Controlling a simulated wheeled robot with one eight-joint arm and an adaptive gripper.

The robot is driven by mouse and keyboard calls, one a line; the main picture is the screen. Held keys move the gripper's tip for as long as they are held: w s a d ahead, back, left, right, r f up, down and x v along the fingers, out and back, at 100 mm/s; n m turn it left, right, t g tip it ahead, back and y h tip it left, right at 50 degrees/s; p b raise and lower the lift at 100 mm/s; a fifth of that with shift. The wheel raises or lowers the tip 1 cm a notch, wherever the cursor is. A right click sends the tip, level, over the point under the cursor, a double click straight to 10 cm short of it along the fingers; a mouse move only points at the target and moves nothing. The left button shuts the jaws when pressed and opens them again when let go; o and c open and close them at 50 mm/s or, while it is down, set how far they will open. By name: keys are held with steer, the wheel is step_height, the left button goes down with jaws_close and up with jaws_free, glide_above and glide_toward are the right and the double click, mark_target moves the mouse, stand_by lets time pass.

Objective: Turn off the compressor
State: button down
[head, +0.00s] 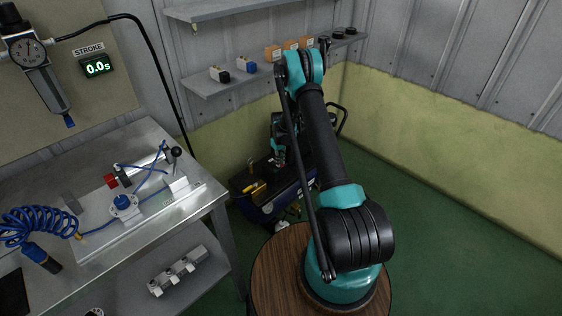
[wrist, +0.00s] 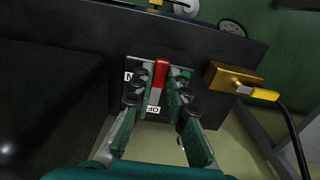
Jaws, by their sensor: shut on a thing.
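The compressor (head: 244,187) stands on the floor behind my arm in the head view, dark on top with a blue tank below, partly hidden by the arm. In the wrist view its dark panel (wrist: 217,50) carries a switch with a red lever (wrist: 161,72). My gripper (wrist: 160,82) has its two fingers on either side of the lever and is shut on it. A partly covered label with an N shows left of the lever, and an upside-down OFF label (wrist: 153,109) shows below it. My gripper (head: 279,160) is small in the head view.
A yellow valve (wrist: 235,80) with a black hose sits right of the switch. A metal workbench (head: 215,190) with pneumatic parts stands at left. Wall shelves (head: 205,85) hang above the compressor. Green floor (head: 430,220) is clear at right.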

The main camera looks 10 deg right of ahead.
steer(key=c, duration=1.5)
jaws_free()
step_height(320, 180, up, 12)
steer(key=s+d+r+m+t, duration=0.1)
steer(key=s+r+m, duration=0.1)
steer(key=s+r, duration=0.7)
steer(key=s+d+r+m+t, duration=0.1)
steer(key=s+d+r+m, duration=0.1)
steer(key=s+r, duration=0.65)
steer(key=s+m, duration=0.1)
steer(key=s, duration=0.7)
steer(key=s+d+r+m+t, duration=0.1)
steer(key=s, duration=0.7)
steer(key=s+r+m+t, duration=0.1)
steer(key=s, duration=0.7)
steer(key=shift+d, duration=0.2)
